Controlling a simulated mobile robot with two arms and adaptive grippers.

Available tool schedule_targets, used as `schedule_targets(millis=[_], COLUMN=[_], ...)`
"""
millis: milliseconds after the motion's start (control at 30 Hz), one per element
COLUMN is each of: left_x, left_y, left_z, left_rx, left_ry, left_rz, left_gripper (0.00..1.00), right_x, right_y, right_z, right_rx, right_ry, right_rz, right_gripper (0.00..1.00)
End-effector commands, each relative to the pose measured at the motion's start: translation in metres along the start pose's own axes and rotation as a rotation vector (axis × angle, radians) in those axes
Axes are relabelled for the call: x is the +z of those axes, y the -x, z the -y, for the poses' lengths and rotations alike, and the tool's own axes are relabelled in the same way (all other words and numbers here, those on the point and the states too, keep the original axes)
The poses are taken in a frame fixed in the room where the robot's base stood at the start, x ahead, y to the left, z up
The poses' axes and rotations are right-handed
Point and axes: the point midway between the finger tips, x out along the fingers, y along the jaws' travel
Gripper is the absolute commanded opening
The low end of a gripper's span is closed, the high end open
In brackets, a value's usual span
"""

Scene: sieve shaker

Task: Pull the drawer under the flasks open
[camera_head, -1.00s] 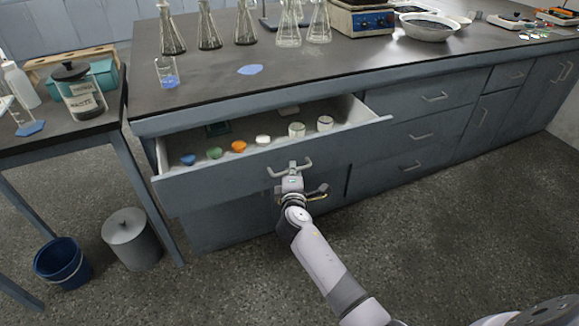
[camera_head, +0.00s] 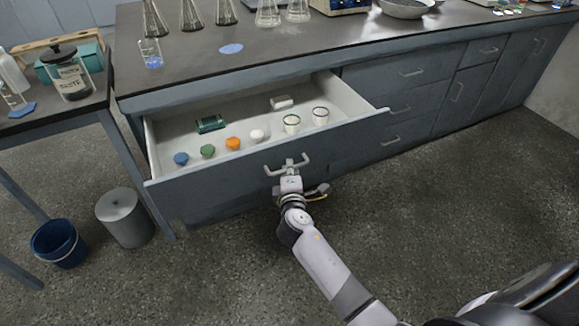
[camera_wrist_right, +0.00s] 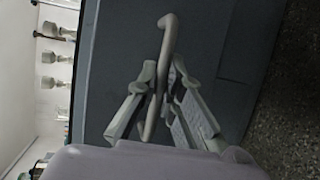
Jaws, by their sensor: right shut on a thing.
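The drawer (camera_head: 232,175) under the flasks stands well open in the head view, its white inside showing. Its metal handle (camera_head: 305,160) is on the front panel. My right gripper (camera_head: 288,168) is at the handle. In the right wrist view the fingers of my right gripper (camera_wrist_right: 158,90) are shut around the handle bar (camera_wrist_right: 168,40), one on each side. The flasks (camera_head: 220,12) stand on the bench top above, cut off by the top edge. My left gripper is not in view.
A grey bin (camera_head: 125,218) and a blue bucket (camera_head: 60,243) stand at left. The floor (camera_head: 450,200) at right is clear.

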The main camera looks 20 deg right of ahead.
Motion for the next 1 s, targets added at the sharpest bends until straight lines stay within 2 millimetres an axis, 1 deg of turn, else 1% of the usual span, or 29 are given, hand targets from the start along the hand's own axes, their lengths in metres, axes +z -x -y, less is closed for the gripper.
schedule_targets(millis=[133,167,300,567,667,767,867,1000], left_x=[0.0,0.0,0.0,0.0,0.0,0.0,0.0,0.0], left_y=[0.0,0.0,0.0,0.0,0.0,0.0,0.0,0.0], left_z=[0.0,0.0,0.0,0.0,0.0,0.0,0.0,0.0], left_rx=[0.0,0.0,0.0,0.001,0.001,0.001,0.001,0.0], left_ry=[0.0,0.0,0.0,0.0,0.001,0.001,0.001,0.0], left_rz=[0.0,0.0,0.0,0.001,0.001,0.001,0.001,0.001], left_gripper=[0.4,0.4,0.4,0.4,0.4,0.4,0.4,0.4], right_x=[0.0,0.0,0.0,0.0,0.0,-0.001,-0.001,0.0], right_y=[0.0,0.0,0.0,0.0,0.005,0.018,0.038,0.069], right_z=[0.0,0.0,0.0,0.0,0.001,0.002,0.002,0.002], right_rx=[0.0,0.0,0.0,0.0,-0.001,-0.002,-0.002,-0.004], right_ry=[0.003,0.003,0.002,0.001,0.001,0.001,0.0,0.0], right_rz=[0.0,0.0,0.0,0.0,-0.001,-0.002,-0.002,-0.001], right_gripper=[0.0,0.09,0.17,0.17,0.17,0.17,0.17,0.17])
